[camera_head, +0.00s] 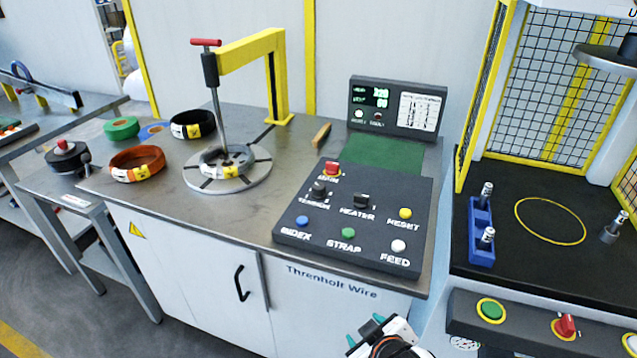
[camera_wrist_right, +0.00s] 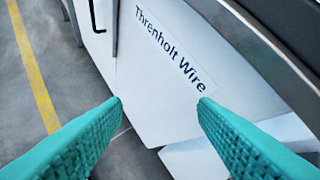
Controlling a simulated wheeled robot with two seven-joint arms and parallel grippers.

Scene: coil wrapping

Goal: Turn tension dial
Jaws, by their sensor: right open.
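The tension dial (camera_head: 319,188) is a dark knob on the sloped black control panel (camera_head: 300,241), above a label that seems to read TENSION. A similar dark heater knob (camera_head: 361,200) is to its right. My right gripper (camera_head: 365,329) shows at the bottom edge of the head view, in front of the cabinet and well below the panel. In the right wrist view its teal fingers (camera_wrist_right: 160,102) are spread with nothing between them, facing the cabinet front. The dial is not in the wrist view. My left gripper is not in view.
The panel also carries a red button (camera_head: 333,168), a blue index button (camera_head: 302,220), a green strap button (camera_head: 348,232) and white and yellow buttons. A display (camera_head: 398,107) stands behind. A wrapping turntable (camera_head: 256,178) with a coil is at left. A caged station stands at right.

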